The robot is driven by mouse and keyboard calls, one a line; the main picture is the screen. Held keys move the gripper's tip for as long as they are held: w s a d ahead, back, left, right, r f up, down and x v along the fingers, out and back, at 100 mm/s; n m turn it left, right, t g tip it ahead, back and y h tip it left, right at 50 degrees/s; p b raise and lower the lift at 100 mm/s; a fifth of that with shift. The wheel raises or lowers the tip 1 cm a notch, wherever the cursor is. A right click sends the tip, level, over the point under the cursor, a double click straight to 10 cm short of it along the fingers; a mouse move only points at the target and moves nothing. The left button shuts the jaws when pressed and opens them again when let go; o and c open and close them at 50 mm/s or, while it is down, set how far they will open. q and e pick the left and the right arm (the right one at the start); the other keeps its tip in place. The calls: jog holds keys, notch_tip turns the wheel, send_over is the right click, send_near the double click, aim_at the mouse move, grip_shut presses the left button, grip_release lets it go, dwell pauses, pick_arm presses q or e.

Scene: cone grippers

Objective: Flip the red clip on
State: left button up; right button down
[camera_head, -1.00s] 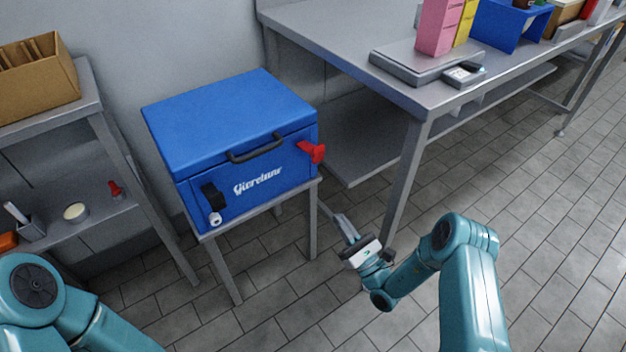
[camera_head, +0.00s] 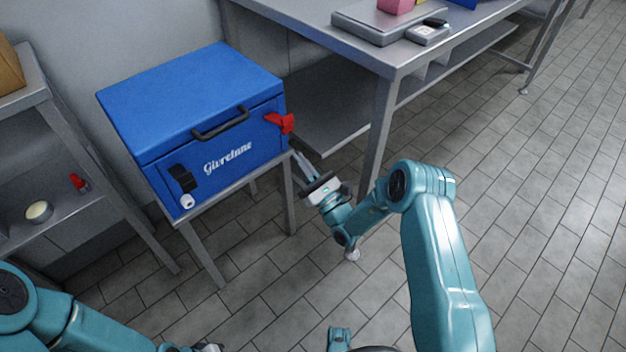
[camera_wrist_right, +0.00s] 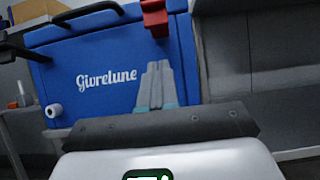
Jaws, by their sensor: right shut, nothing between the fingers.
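The red clip (camera_head: 280,123) is on the right end of the front of a blue cooler box (camera_head: 190,95). In the right wrist view the red clip (camera_wrist_right: 155,18) shows at the top, above my fingertips. My right gripper (camera_head: 297,157) is shut and empty, a little below the clip and apart from it. In the right wrist view its closed fingers (camera_wrist_right: 158,75) stand in front of the box's front face. My left arm shows at the lower left; its fingers cannot be made out. A black clip (camera_head: 183,179) is on the left end of the box front.
The box rests on a small metal stand (camera_head: 232,188). A steel table (camera_head: 400,58) with a scale (camera_head: 375,22) stands to the right. A shelf unit (camera_head: 75,215) stands to the left. The tiled floor (camera_head: 545,200) at right is clear.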

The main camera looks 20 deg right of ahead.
aim_at(278, 120)
jog(key=shift+w+a+r, duration=0.1)
jog(key=shift+w+r, duration=0.2)
jog(key=shift+r, duration=0.45)
jog(key=shift+w+a+r, duration=0.15)
jog(key=shift+w+r, duration=0.2)
jog(key=shift+r, duration=0.4)
jog(key=shift+w+a+r, duration=0.1)
jog(key=shift+w+r, duration=0.2)
jog(key=shift+r, duration=0.45)
